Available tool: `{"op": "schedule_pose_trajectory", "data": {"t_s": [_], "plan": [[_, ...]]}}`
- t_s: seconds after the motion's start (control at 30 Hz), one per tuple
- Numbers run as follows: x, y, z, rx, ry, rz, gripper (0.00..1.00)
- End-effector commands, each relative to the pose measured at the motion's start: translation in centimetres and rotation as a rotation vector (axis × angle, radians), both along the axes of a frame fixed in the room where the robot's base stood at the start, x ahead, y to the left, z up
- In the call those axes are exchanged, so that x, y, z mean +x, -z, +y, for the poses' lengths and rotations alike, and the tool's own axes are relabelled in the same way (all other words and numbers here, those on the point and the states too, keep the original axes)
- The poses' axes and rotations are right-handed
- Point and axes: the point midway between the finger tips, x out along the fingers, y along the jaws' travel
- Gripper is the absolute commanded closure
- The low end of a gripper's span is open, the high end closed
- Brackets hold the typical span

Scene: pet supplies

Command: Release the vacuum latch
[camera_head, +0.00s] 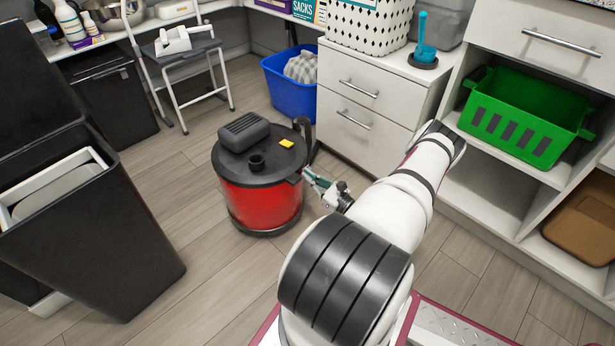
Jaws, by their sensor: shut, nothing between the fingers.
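A red canister vacuum (262,205) with a black lid (240,160) stands upright on the floor, left of centre. A dark ribbed block and a yellow label sit on its lid. My gripper (308,174) is shut and empty at the right side of the vacuum, level with the lid's rim. Its tips are at or very near the rim; I cannot tell whether they touch. The latch is not clearly visible; a dark part at the rim beside my fingertips may be it.
A black bin (110,240) stands at the left, and a white step stool (187,75) behind. A blue tub (290,90) and a white drawer cabinet (362,110) stand behind the vacuum. A green crate (528,112) sits on a shelf at right. Floor is free left of the vacuum.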

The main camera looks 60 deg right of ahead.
Motion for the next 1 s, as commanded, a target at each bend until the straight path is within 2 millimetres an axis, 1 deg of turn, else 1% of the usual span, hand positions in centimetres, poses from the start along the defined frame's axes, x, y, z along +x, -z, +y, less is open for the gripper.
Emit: {"op": "schedule_pose_trajectory", "data": {"t_s": [0.03,0.43,0.63,0.87,0.9,0.97,1.0], "plan": [[-0.5,0.7,-0.5,-0.006,0.017,-0.025,1.0],[-1.4,1.9,-0.2,-0.044,0.013,-0.277,1.0],[-1.6,2.2,-0.2,-0.055,0.013,-0.343,1.0],[-1.6,2.3,-0.2,-0.061,0.01,-0.367,0.99],[-1.6,2.3,-0.2,-0.06,0.01,-0.366,0.9],[-1.5,2.3,-0.1,-0.06,0.009,-0.367,0.77],[-1.5,2.3,-0.1,-0.059,0.008,-0.368,0.68]]}}
